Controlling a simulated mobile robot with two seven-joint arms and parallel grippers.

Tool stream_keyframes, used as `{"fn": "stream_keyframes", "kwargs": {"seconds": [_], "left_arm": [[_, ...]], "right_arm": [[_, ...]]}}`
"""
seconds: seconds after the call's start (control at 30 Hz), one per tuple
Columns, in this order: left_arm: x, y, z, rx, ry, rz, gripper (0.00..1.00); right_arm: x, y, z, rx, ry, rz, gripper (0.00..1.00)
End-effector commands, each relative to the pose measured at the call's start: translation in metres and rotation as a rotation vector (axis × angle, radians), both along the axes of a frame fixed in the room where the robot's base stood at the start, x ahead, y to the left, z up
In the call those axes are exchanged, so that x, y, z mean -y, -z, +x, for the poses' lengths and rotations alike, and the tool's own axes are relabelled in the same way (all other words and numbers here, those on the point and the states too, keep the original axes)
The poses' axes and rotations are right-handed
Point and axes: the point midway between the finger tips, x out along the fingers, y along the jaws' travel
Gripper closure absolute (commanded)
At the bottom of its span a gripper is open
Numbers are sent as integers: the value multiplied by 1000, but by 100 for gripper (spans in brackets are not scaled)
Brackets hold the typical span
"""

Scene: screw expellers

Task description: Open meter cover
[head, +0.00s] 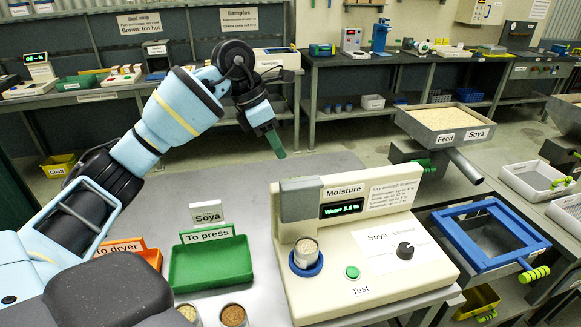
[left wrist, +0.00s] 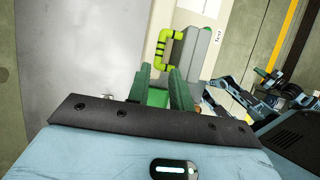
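The cream moisture meter (head: 340,270) stands on the grey bench, its display lit. Its grey cover (head: 300,201) is a block at the meter's upper left, behind a filled sample cup (head: 306,250) in a blue ring. In the left wrist view the cover (left wrist: 197,50) carries a yellow-green handle (left wrist: 166,42), which I cannot make out in the head view. My left gripper (head: 280,148) hangs above and left of the cover, apart from it. In the left wrist view its green fingers (left wrist: 161,82) are spread and empty, short of the handle. My right gripper is not clearly shown.
A green "To press" tray (head: 211,264) with a Soya sign (head: 207,212) lies left of the meter. Two sample cups (head: 232,315) stand in front of the tray. A blue-framed sieve (head: 490,236) is at right. Bare bench lies behind the tray.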

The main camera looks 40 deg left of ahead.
Motion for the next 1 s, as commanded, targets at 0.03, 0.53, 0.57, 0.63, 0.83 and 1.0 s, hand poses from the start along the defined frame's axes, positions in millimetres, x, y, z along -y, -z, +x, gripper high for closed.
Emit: {"fn": "stream_keyframes", "kwargs": {"seconds": [0.03, 0.53, 0.57, 0.63, 0.83, 1.0], "left_arm": [[1, 1, 0, -1, 0, -1, 78], [21, 58, 15, -1, 1, -3, 78], [21, 61, 16, 0, 1, -3, 78], [23, 66, 17, 0, 0, -1, 78], [24, 72, 19, 2, 0, -1, 78], [24, 72, 19, 2, 0, -1, 78]], "right_arm": [[1, 2, -4, -7, -3, -3, 100], [2, -2, -2, 0, -6, -5, 100], [2, -3, -1, 2, -6, -5, 100], [2, -4, 1, 6, -5, -5, 100], [2, -5, 3, 10, -3, -3, 100], [1, -5, 3, 10, 0, 0, 100]]}}
